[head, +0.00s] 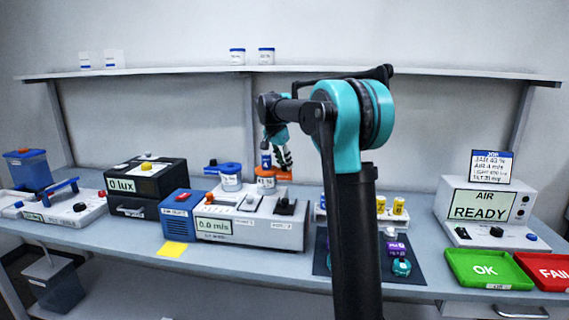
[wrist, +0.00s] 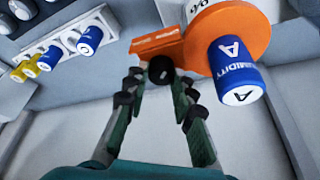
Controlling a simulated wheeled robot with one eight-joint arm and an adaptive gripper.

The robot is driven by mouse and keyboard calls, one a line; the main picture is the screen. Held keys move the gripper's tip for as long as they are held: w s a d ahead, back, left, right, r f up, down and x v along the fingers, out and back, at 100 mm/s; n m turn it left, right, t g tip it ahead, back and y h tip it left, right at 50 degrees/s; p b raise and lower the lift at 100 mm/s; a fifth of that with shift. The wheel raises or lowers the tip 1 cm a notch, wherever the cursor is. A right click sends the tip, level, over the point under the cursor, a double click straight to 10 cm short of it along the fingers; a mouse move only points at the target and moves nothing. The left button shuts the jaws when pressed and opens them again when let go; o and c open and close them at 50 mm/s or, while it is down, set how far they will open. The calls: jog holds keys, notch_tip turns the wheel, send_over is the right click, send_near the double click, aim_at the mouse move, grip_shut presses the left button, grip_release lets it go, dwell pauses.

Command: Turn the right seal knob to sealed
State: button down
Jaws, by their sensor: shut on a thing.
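In the head view the orange part (head: 266,182) sits on the right jar of the grey wind box (head: 250,232). A blue humidity sensor marked A (wrist: 238,75) sticks out of the disc. In the head view my gripper (head: 284,160) comes down just above the handle. The exact finger contact is partly hidden.
A blue-lidded jar (head: 229,176) stands left of the orange one. A rack (wrist: 60,48) with blue and yellow sensors lies beyond. Green OK (head: 487,285) and red FAIL trays (head: 540,258) are at right.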

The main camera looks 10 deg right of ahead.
jog(key=n, duration=0.2)
jog(key=n+t+y, duration=0.1)
jog(key=n, duration=0.2)
jog(key=shift+d+y, duration=0.15)
jog(key=shift+y, duration=0.15)
jog(key=n+y, duration=0.1)
jog(key=n, duration=0.3)
jog(key=shift+d+n+y, duration=0.15)
jog(key=shift+n+y, duration=0.15)
jog(key=shift+y, duration=0.1)
jog(key=n+y, duration=0.1)
jog(key=n, duration=0.3)
jog(key=shift+y, duration=0.4)
jog(key=shift+d+n+g+y, duration=0.1)
jog(key=shift+n+g+y, duration=0.4)
jog(key=shift+n, duration=1.5)
jog(key=c, duration=1.3)
grip_release()
jog(key=shift+o, duration=0.2)
